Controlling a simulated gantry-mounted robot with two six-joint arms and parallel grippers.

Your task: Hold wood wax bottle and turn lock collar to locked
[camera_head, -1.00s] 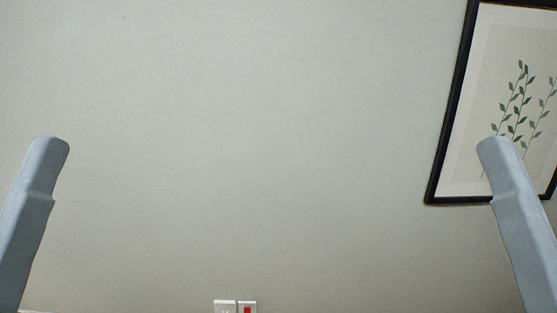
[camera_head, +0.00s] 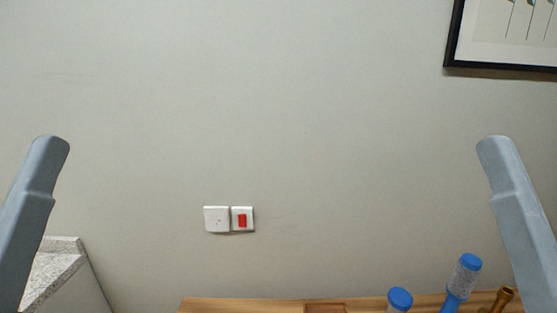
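No thing in view can be clearly told as the wood wax bottle or its lock collar. At the lower right stand a bottle with a blue cap, a speckled clear body and a blue lower part (camera_head: 463,279), and a second blue-capped item (camera_head: 399,299) cut off by the bottom edge. Grey arm links of mine show at the left and right edges. My grippers are not visible.
A wooden surface (camera_head: 240,304) runs along the bottom edge. A brown item (camera_head: 503,298) is at the lower right. A speckled stone counter (camera_head: 52,272) is at the lower left. The wall has a socket plate (camera_head: 216,219), a red switch (camera_head: 242,220) and a framed picture (camera_head: 500,70).

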